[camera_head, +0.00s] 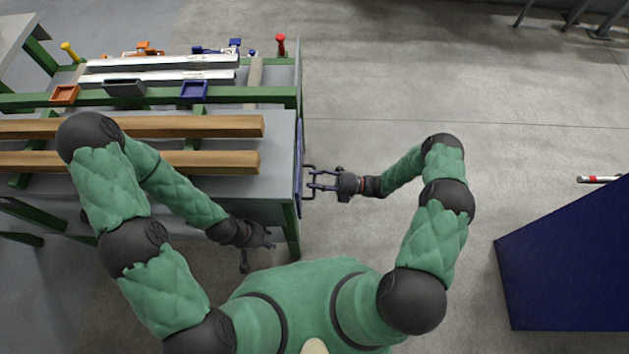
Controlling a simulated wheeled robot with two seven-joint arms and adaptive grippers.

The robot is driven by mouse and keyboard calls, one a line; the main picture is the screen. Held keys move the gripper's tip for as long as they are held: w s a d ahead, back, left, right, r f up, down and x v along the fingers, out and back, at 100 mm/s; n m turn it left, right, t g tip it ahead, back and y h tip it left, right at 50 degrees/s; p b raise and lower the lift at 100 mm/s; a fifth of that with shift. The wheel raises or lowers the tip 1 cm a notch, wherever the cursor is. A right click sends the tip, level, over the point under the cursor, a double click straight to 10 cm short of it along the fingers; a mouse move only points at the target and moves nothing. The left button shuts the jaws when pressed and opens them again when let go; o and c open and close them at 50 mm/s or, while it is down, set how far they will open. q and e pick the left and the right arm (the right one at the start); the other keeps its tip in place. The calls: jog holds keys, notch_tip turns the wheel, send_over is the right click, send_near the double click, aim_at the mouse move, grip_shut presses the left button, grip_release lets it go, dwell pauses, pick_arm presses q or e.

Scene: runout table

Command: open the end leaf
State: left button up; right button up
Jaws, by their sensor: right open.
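The end leaf (299,150) shows as a narrow blue edge hanging at the right end of the runout table (278,150). A dark bar handle (308,168) stands out from its right side. My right gripper (316,183) is open and points left, with its fingertips at the handle. I cannot tell whether the fingers touch the handle or straddle it. My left gripper (256,250) is low beside the front edge of the table, away from the leaf. Its jaws are small and dark, and I cannot tell whether they are open.
Two wooden beams (222,126) lie along the table. Behind them are pale metal bars (160,62) and orange, grey and blue trays (194,90). A dark blue block (570,260) stands at the right, with a red-and-white rod (599,179) near it. Floor right of the leaf is clear.

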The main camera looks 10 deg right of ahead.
jog(key=shift+a, duration=0.2)
grip_shut()
jog(key=shift+d+r, duration=0.1)
jog(key=s+d+r+g+h+p, duration=0.1)
jog(key=s+d+r+h+p, duration=0.1)
jog(key=d+r+h+p, duration=0.95)
notch_tip(320, 180, up, 11)
jog(key=d+g+h+p, duration=0.1)
jog(key=d+p, duration=0.1)
jog(key=p, duration=1.7)
jog(key=shift+s+h, duration=0.3)
jog(key=shift+h, duration=0.05)
jog(key=shift+g, duration=0.3)
